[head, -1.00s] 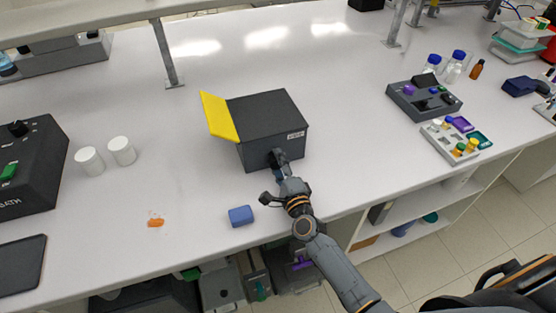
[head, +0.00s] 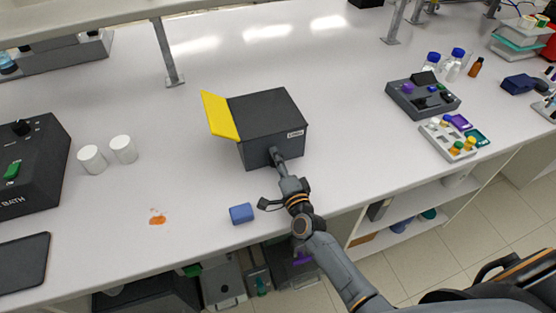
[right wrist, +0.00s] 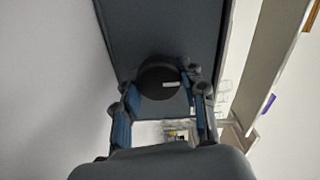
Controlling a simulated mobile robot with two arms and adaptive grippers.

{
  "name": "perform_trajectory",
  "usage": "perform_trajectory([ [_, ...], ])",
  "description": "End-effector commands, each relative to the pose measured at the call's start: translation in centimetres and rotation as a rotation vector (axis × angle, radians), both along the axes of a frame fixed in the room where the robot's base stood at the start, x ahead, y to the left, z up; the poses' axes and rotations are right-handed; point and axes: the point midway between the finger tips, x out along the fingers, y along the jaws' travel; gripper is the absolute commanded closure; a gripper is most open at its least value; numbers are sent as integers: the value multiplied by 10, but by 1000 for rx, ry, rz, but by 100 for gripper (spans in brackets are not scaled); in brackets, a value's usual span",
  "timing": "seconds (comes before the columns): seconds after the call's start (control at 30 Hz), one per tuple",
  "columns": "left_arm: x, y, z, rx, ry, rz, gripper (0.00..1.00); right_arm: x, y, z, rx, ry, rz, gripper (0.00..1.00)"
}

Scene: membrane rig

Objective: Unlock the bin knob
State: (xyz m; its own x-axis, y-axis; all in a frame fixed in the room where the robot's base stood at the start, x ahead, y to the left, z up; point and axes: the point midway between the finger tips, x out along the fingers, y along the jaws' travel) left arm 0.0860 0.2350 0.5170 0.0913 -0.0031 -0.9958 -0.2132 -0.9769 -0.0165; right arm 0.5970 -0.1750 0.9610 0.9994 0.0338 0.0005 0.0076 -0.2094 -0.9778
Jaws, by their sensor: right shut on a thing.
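The bin (head: 268,118) is a dark grey box on the bench, with a yellow flap (head: 219,115) standing out on its left side. The bin's round black knob (right wrist: 158,82) has a pale mark lying roughly level in the right wrist view. My right gripper (head: 277,158) is at the front face of the bin, and in the right wrist view (right wrist: 160,92) its fingers are around the knob, shut on it. In the head view the gripper hides the knob. My left gripper does not show.
A blue block (head: 241,214) lies near the front edge, left of my right arm. A grey device (head: 423,97) and a tray of small parts (head: 447,140) stand right. The bench behind the bin is clear.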

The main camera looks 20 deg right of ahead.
Motion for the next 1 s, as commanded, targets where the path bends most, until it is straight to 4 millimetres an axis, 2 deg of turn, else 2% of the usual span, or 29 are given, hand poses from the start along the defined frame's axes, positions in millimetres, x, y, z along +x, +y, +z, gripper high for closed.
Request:
perform_trajectory([
  [0.17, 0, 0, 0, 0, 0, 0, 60, 0, 0, -1, -3, 1, 2, 90],
  [0.2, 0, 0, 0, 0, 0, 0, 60, 0, 0, -1, -3, 1, 2, 54],
  [0.3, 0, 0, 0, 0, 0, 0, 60, 0, 0, -1, -2, 1, 1, 35],
  [0.67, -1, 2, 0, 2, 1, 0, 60, -3, 0, -1, -1, 2, 1, 35],
  [0.83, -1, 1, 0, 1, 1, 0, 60, -24, -1, -2, -1, 3, 1, 35],
  [1.0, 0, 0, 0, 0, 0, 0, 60, -61, -2, -2, -1, 4, 1, 35],
])
